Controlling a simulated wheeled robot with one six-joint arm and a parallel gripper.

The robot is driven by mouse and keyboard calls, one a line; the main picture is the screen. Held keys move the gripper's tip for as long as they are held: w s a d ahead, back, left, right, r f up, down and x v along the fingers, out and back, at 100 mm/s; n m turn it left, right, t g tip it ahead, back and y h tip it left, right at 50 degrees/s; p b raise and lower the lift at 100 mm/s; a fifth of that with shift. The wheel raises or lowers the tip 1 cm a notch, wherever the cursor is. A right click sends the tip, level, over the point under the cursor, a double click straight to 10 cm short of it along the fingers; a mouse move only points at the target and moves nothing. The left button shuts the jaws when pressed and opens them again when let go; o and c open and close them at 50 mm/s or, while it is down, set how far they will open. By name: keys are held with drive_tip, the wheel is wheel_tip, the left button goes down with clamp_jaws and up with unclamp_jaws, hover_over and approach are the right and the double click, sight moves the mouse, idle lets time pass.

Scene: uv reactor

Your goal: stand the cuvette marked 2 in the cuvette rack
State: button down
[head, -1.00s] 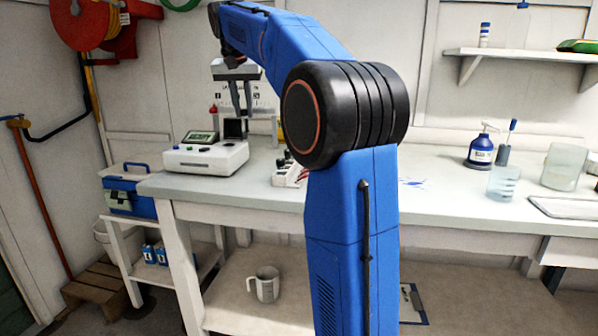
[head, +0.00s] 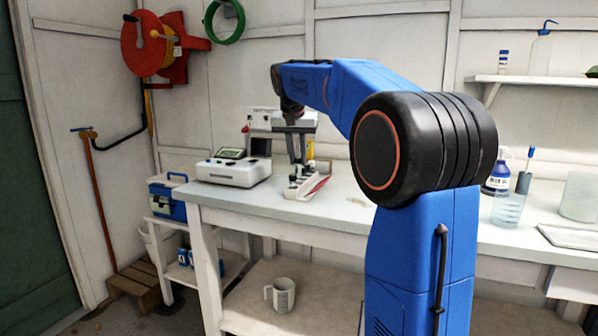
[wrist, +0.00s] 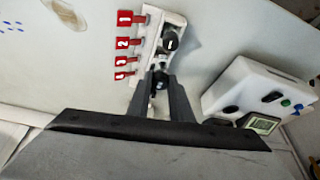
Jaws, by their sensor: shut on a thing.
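The white cuvette rack (head: 299,193) stands on the bench, and its red numbered tags also show in the wrist view, where the rack's white body (wrist: 176,22) is near the top middle. A dark-capped cuvette (wrist: 170,41) stands in it. My gripper (wrist: 161,76) is shut on another dark-topped piece, apparently a cuvette (wrist: 160,82), at the rack's near end. Its number cannot be read, and its lower part is hidden, so I cannot tell whether it is seated. In the head view, my gripper (head: 299,172) points down at the rack.
A white instrument with a small screen (head: 234,172) stands left of the rack, and also shows right of my gripper in the wrist view (wrist: 245,85). A taller device is behind the gripper. A blue-labelled bottle and beakers are at right. Bench in front is clear.

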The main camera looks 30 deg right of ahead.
sight(297, 165)
drive_tip(key=shift+f, duration=2.1)
drive_tip(key=shift+f, duration=0.15)
drive_tip(key=c, duration=1.6)
unclamp_jaws()
drive_tip(key=v, duration=1.2)
drive_tip(key=shift+w, duration=0.1)
